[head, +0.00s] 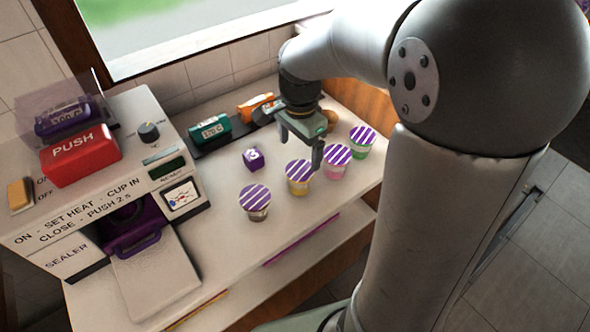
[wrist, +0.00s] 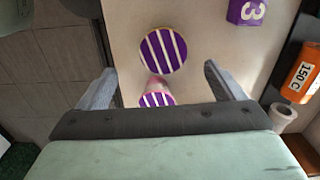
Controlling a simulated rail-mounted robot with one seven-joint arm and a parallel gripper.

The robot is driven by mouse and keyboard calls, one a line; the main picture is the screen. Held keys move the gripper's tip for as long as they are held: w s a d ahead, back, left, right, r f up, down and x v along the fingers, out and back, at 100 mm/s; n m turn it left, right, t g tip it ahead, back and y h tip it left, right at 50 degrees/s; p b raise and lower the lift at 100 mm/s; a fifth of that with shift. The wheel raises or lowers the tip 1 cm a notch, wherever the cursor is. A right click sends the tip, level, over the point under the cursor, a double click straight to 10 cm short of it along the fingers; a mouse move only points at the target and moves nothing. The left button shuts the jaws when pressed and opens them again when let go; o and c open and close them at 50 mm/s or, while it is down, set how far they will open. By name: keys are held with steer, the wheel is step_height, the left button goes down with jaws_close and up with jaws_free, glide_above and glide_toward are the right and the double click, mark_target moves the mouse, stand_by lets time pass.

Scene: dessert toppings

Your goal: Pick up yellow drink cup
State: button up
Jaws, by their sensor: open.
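The yellow cup (head: 298,188) stands upright on the white counter, with a purple-and-white striped lid. It is second from left in the row of cups. In the wrist view, the larger striped lid (wrist: 163,50) appears to be this cup by its place beside the pink cup; its body is hidden under the lid. My gripper (head: 301,143) is open and empty, above the counter behind the yellow and pink cups in the head view. In the wrist view my gripper (wrist: 159,74) has its fingers spread, with the yellow cup's lid ahead of the tips.
The pink cup (head: 336,172) stands right of the yellow one, the green cup (head: 360,153) beyond it, and a brown-grey cup (head: 257,214) to the left. A purple block marked 3 (head: 253,159) sits behind. The sealer machine (head: 110,205) fills the left.

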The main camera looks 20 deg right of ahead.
mark_target(299, 173)
step_height(299, 173, down, 8)
steer(key=shift+r+p, duration=0.1)
steer(key=shift+p, duration=0.3)
steer(key=shift+w+d+f+p, duration=0.1)
steer(key=shift+w+f+p, duration=0.1)
steer(key=shift+f, duration=0.65)
steer(key=shift+w+d+f+p, duration=0.1)
steer(key=shift+f+p, duration=0.1)
steer(key=shift+f, duration=0.65)
steer(key=shift+w+d+f+p, duration=0.1)
steer(key=shift+f+p, duration=0.1)
steer(key=shift+f, duration=0.65)
steer(key=c, duration=1.1)
